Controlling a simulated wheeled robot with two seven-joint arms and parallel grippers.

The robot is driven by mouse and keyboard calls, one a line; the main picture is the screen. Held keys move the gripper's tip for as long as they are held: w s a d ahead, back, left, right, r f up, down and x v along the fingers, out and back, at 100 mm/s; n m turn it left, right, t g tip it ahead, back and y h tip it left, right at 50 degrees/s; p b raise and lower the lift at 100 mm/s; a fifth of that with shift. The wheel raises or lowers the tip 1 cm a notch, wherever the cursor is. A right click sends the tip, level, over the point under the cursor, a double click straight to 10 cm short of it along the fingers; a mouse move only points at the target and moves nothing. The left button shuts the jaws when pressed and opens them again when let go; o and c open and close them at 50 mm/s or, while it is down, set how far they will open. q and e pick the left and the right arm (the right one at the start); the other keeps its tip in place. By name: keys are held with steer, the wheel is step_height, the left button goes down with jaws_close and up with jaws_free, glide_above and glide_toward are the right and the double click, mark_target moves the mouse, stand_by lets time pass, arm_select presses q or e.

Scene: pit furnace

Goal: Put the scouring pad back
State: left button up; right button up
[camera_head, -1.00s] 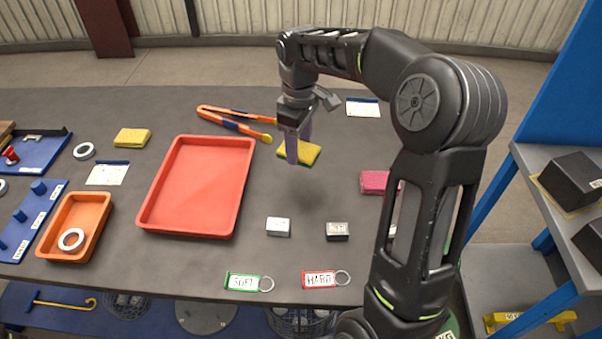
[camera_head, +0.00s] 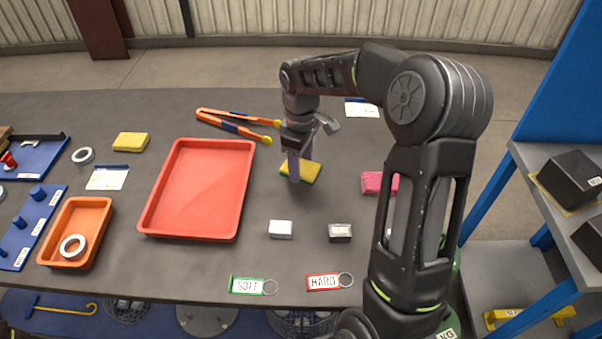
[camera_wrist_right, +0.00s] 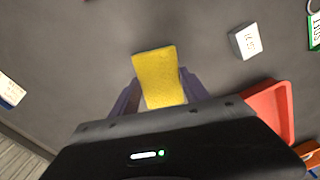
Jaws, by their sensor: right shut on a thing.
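A yellow scouring pad with a dark green underside (camera_head: 309,173) is between the fingers of my right gripper (camera_head: 299,168), right of the red tray. The gripper points down and is shut on the pad, low over the table; I cannot tell whether the pad touches it. In the right wrist view the pad's yellow face (camera_wrist_right: 158,78) shows between the purple fingers (camera_wrist_right: 155,92). Another yellow pad (camera_head: 131,142) lies left of the red tray. A pink pad (camera_head: 373,183) lies to the right, partly behind my right arm. My left gripper is not in view.
A red tray (camera_head: 246,190), orange-handled tongs (camera_head: 230,121) and a white card (camera_head: 362,107) surround the held pad. Two small blocks (camera_head: 281,229) (camera_head: 340,232) and the SOFT (camera_head: 247,285) and HARD (camera_head: 323,281) tags lie nearer. Grey table between them is bare.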

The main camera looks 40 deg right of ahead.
steer(key=shift+f, duration=0.15)
steer(key=shift+f, duration=1.9)
steer(key=shift+f, duration=0.1)
steer(key=o, duration=1.2)
step_height(320, 180, up, 12)
steer(key=shift+r, duration=0.15)
